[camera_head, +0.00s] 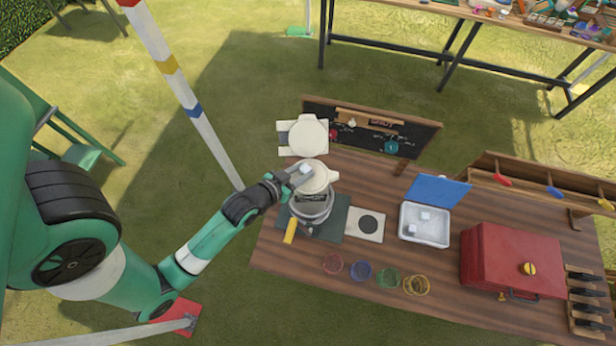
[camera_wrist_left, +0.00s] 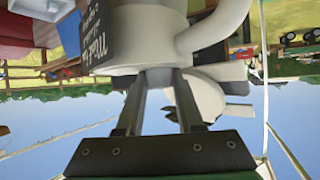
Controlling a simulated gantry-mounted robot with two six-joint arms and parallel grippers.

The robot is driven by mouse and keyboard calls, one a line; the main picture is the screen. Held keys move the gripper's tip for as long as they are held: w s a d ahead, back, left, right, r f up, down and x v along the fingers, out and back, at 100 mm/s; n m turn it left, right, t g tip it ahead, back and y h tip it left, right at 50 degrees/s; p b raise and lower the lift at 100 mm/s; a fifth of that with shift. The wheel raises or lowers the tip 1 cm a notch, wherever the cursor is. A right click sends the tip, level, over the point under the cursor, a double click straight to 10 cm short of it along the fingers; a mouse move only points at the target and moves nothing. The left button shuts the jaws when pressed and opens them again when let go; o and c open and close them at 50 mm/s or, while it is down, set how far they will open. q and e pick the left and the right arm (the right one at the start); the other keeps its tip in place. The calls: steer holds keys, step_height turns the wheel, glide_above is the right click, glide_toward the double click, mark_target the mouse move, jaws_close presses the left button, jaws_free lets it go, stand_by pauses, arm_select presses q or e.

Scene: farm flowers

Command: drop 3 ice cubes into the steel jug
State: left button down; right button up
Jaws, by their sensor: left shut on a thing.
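My left gripper (camera_head: 301,177) comes in from the left and is shut on a small pale ice cube (camera_head: 305,169), above the cream machine (camera_head: 319,178). The steel jug (camera_head: 312,212) appears as a grey metal vessel just below the cream top, partly hidden by it and my gripper. Two ice cubes (camera_head: 425,216) (camera_head: 412,229) sit in the white box (camera_head: 425,241). My right gripper is not in view.
The box's blue lid (camera_head: 438,190) stands open behind it. A yellow handle (camera_head: 290,231) sticks out near the jug. Several coloured rings (camera_head: 361,271) lie along the table's front. A red toolbox (camera_head: 512,260) stands right. A chalkboard (camera_head: 415,135) stands at the back.

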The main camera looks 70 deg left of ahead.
arm_select(q)
steer(key=shift+c, duration=2.3)
jaws_free()
steer(key=v, duration=1.1)
steer(key=shift+s+r, duration=0.2)
steer(key=shift+s, duration=0.05)
steer(key=shift+d, duration=0.1)
